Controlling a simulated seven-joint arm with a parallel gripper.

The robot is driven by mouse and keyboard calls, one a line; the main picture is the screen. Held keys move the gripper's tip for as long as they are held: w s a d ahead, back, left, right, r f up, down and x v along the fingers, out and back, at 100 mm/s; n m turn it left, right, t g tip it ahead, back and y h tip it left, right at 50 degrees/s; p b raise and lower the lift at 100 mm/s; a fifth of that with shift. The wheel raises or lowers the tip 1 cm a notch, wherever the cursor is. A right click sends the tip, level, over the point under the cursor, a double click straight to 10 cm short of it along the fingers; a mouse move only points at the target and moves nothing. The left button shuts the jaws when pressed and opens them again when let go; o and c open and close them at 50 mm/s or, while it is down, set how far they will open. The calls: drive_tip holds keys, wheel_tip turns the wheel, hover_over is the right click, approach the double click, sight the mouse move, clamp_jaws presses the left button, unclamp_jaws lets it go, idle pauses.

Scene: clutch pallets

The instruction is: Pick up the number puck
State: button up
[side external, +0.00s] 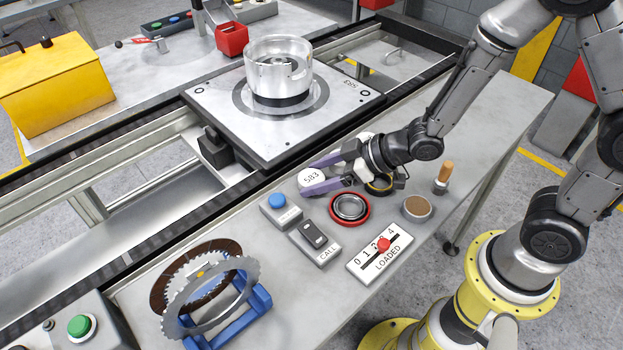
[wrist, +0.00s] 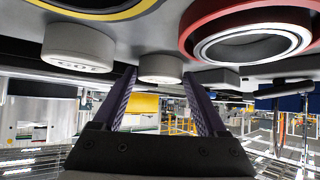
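The number puck (side external: 311,178), a white disc with 583 on top, lies on the grey bench in the side view. My gripper (side external: 308,179) is low over the bench with its two purple fingers spread, one on each side of the puck. In the wrist view the bench is at the top. The white puck (wrist: 160,68) shows there between the fingertips of my gripper (wrist: 160,76), with little room on either side. I cannot tell whether either finger touches it. A second white puck (wrist: 78,45) with dark marks on its side is left of the fingers.
A red-rimmed ring (side external: 349,209), a blue button box (side external: 281,212) and a CALL switch box (side external: 315,242) stand close in front. A LOADED counter (side external: 380,258), brown-topped disc (side external: 417,208) and wooden-handled stamp (side external: 443,177) are rightward. The pallet (side external: 225,103) carries a metal housing (side external: 278,70).

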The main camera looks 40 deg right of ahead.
sight(318, 179)
drive_tip(key=c, duration=0.9)
drive_tip(key=shift+r, duration=0.6)
wheel_tip(318, 179, up, 2)
drive_tip(key=shift+r, duration=0.2)
drive_tip(key=shift+s+a+f+v, duration=0.1)
drive_tip(key=shift+s+a+v, duration=0.35)
drive_tip(key=shift+v, duration=2.3)
drive_tip(key=shift+s+a+f+v, duration=0.1)
drive_tip(key=shift+s+a+v, duration=0.3)
drive_tip(key=shift+v, duration=2.35)
drive_tip(key=shift+s+a+f+v, duration=0.1)
drive_tip(key=shift+s+a+v, duration=0.3)
drive_tip(key=shift+v, duration=2.35)
